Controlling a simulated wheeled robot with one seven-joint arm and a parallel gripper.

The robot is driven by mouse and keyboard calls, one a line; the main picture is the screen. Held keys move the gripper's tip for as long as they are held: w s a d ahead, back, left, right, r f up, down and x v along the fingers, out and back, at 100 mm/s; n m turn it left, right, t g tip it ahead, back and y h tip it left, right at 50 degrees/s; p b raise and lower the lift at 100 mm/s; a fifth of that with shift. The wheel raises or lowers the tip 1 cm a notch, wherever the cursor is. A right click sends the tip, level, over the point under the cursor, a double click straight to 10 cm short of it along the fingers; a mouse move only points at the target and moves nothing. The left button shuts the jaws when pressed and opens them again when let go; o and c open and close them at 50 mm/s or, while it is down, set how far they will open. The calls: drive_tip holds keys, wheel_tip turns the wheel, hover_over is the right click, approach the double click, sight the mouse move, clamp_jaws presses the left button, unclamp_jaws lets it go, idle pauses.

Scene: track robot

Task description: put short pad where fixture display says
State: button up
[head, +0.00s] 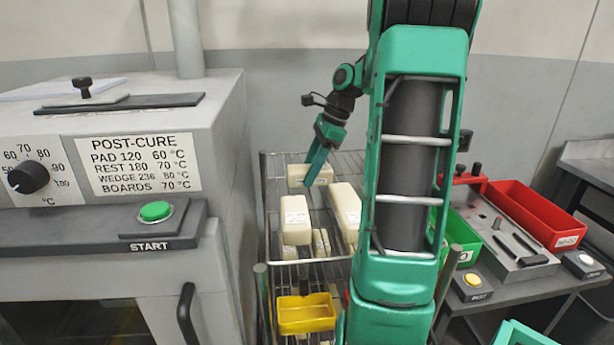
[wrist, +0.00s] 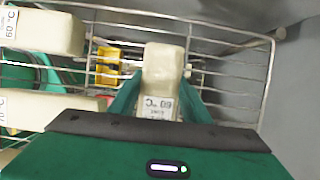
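Several cream pads lie on a wire rack. A short pad (head: 297,174) at the rack's back lies at my gripper (head: 316,165). In the wrist view that pad (wrist: 163,65) is between the two green fingers of my gripper (wrist: 162,88), its label reading 60 °C. The fingers are close along both its sides; I cannot tell whether they grip it. Another labelled pad (head: 295,218) lies nearer, and a longer pad (head: 346,207) lies to its right. The fixture (head: 505,245) stands on the right bench; I see no readable display on it.
A grey oven (head: 225,150) with a POST-CURE chart (head: 138,165) and green START button (head: 156,211) stands left. A yellow bin (head: 306,314) is low at the rack. A green bin (head: 461,238) and red NO-GO bin (head: 530,215) flank the fixture. Rack wires surround the pads.

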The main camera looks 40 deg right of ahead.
sight(303, 168)
drive_tip(key=shift+c, duration=0.4)
drive_tip(key=shift+r, duration=0.6)
drive_tip(key=r, duration=0.3)
drive_tip(key=shift+a+r, duration=0.3)
drive_tip(key=shift+r, duration=0.05)
drive_tip(key=s+a+r, duration=0.1)
drive_tip(key=a+r, duration=0.5)
drive_tip(key=a, duration=0.5)
drive_tip(key=shift+s+r, duration=0.2)
drive_tip(key=shift+s, duration=0.1)
drive_tip(key=shift+s, duration=0.1)
